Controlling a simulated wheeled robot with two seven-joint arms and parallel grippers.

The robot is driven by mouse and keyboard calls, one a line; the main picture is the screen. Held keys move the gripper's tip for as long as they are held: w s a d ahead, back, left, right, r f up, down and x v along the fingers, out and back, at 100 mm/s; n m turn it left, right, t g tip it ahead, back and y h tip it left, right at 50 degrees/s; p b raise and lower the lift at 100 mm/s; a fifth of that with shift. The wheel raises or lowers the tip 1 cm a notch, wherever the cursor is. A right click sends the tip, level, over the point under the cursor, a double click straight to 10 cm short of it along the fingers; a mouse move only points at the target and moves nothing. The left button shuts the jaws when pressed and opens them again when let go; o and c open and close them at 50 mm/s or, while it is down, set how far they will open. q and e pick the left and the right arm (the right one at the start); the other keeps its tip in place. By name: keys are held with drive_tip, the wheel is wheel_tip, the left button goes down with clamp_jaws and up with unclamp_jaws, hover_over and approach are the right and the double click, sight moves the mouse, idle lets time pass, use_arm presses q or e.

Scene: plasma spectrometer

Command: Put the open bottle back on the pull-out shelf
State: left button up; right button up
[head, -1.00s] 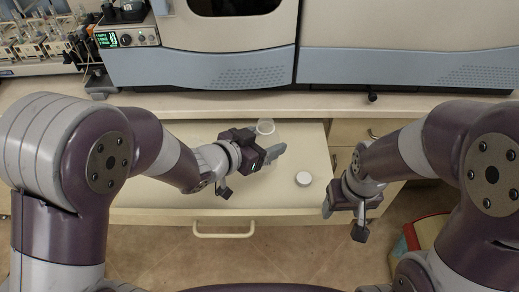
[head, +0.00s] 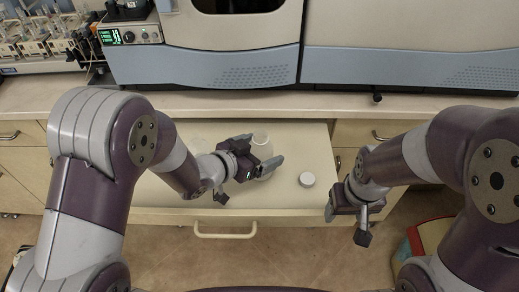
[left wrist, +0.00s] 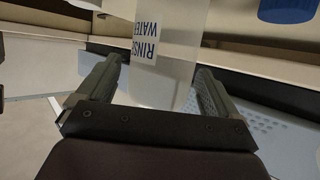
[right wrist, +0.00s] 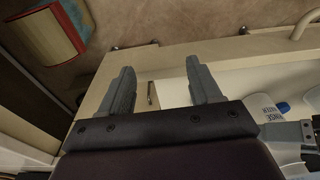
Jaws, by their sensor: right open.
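The open bottle (head: 260,141) is translucent with an uncovered round top. My left gripper (head: 262,168) is shut on it, over the pull-out shelf. In the left wrist view the bottle (left wrist: 165,75) stands between the fingers, its "RINSE WATER" label upside down. I cannot tell whether its base touches the shelf. The pull-out shelf (head: 285,205) is drawn out below the counter. My right gripper (head: 350,222) is open and empty by the shelf's right front corner.
The counter (head: 350,106) with the large instrument (head: 225,60) runs behind the shelf. A faint pale round shape shows at the shelf's left rear, partly behind my left arm. A red and green box (head: 425,240) stands on the floor at right. The shelf's front right is clear.

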use_arm(q)
drive_tip(key=shift+r, duration=0.1)
drive_tip(key=shift+s+r, duration=0.1)
drive_tip(key=shift+r, duration=0.15)
drive_tip(key=p+v, duration=0.2)
drive_tip(key=v, duration=0.9)
drive_tip(key=shift+s+a, duration=0.3)
idle(0.3)
